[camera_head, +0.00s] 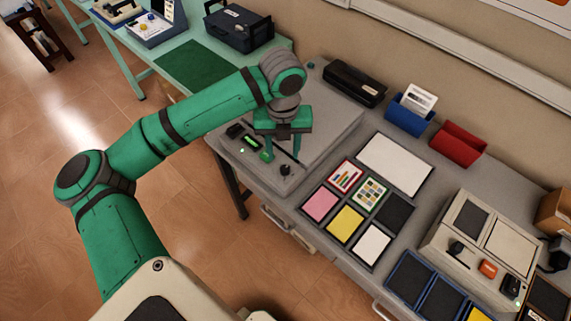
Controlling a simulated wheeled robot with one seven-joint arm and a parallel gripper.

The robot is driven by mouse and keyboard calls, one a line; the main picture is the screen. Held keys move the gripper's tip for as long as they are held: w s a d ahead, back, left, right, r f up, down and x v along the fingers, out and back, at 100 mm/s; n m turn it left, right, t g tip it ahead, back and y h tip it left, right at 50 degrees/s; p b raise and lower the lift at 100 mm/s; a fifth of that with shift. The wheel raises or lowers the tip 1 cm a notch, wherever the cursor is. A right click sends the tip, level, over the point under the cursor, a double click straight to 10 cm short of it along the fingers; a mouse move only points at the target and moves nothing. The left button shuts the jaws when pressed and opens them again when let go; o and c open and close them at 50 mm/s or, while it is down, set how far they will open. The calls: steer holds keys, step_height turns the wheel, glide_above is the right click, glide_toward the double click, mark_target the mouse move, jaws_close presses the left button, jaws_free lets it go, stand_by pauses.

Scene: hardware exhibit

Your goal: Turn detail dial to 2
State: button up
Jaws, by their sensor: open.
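My green gripper (281,152) points down over a flat grey panel (325,140) on the bench. Its two fingers are apart, with nothing visible held between them. A small black knob (285,169) stands on the panel just in front of the fingers, apart from them as far as I can see. A small dark display (251,143) with green on it is left of the gripper. Another black knob (456,248) is on a beige console (437,235) at the right. Labels and dial marks are too small to read, so I cannot tell which knob is the detail dial or its setting.
Coloured cards and frames (346,223) lie right of the panel. A black case (355,83), a blue holder (408,118) and a red holder (458,144) stand along the wall. A green-topped table with a dark blue box (238,27) is behind. Open floor lies left.

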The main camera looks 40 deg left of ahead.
mark_target(285, 168)
steer(key=f, duration=0.7)
steer(key=shift+w+d+f, duration=0.2)
steer(key=shift+f, duration=0.1)
steer(key=c, duration=1.1)
